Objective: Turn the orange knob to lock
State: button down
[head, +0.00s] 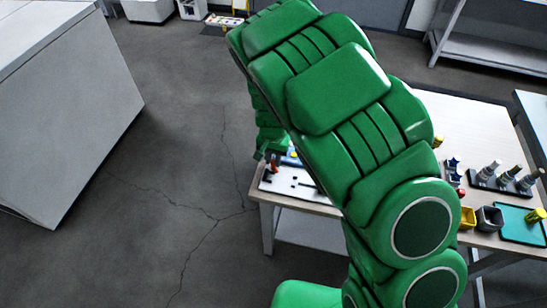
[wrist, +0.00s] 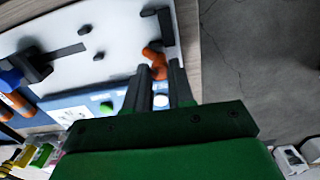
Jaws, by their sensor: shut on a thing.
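The orange knob (wrist: 154,56) stands at one edge of a white board (wrist: 105,30) in the wrist view. My gripper (wrist: 162,68) has its two dark fingers around the knob and is shut on it. The fingers partly cover the knob, and I cannot tell its exact angle. A dark bar (wrist: 166,27) lies beside the knob on the board. In the head view the orange knob (head: 273,165) shows small below my green gripper (head: 266,155), at the left end of the table. My arm hides much of the board there.
A blue strip (wrist: 75,106) with a green button (wrist: 106,107) borders the board. A blue and orange part (wrist: 12,78) lies to the left.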

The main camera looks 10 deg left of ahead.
aim_at(274, 161)
jog(key=m, duration=0.3)
jog(key=shift+m, duration=0.4)
jog(key=shift+w+r+m, duration=0.1)
jog(key=shift+m, duration=1.7)
jog(key=c, duration=1)
grip_release()
jog(key=shift+r, duration=3.85)
